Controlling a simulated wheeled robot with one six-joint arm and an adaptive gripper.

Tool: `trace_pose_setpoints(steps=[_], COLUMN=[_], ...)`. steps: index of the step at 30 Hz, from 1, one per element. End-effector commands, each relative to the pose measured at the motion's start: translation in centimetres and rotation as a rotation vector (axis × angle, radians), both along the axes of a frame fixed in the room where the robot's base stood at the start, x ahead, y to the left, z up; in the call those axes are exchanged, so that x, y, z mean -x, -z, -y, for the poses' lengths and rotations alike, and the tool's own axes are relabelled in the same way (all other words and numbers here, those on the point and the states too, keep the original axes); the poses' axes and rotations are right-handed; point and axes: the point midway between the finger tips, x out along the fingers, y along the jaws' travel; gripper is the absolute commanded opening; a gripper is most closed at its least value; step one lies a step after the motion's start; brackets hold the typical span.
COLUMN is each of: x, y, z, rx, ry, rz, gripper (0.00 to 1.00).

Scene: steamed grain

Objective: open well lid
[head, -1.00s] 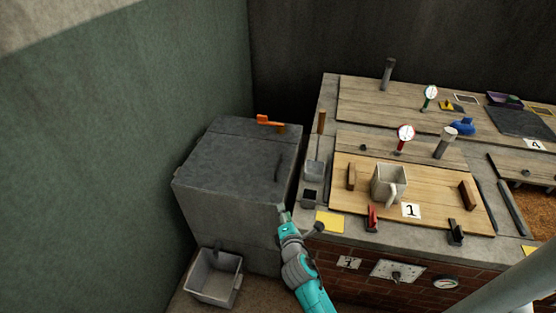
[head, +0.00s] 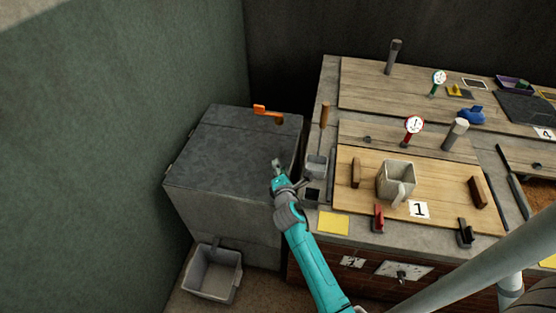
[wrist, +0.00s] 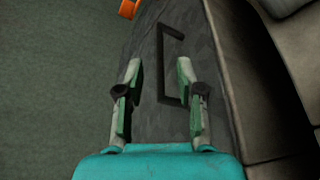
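The well is a grey block-shaped box with a dark grey slab lid (head: 225,145) on top, lying flat and shut. A dark bracket-shaped handle (wrist: 160,62) stands on the lid in the wrist view. In the head view my gripper covers the handle. My gripper (head: 277,163) is over the right part of the lid. In the wrist view my gripper (wrist: 159,68) is open, with one finger on each side of the handle's long bar. I cannot tell whether the fingers are down level with the handle or still above it.
An orange lever (head: 267,113) sits at the lid's back edge. A grey bin (head: 213,274) stands on the floor in front. A brick counter with a mug (head: 394,180) and a small shovel (head: 318,160) is close on the right. A green wall is at left.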

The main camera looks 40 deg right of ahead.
Motion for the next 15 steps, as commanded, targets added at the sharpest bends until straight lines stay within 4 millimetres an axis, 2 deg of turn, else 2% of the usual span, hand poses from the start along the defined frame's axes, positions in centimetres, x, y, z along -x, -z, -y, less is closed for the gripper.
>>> trace_pose_setpoints(steps=[6, 15], x=[-2.8, -4.2], y=[0.7, 1.1], z=[1.8, 2.7], rx=[0.0, 0.0], ry=[0.0, -0.001], rz=[0.0, 0.0], gripper=[0.37, 0.37])
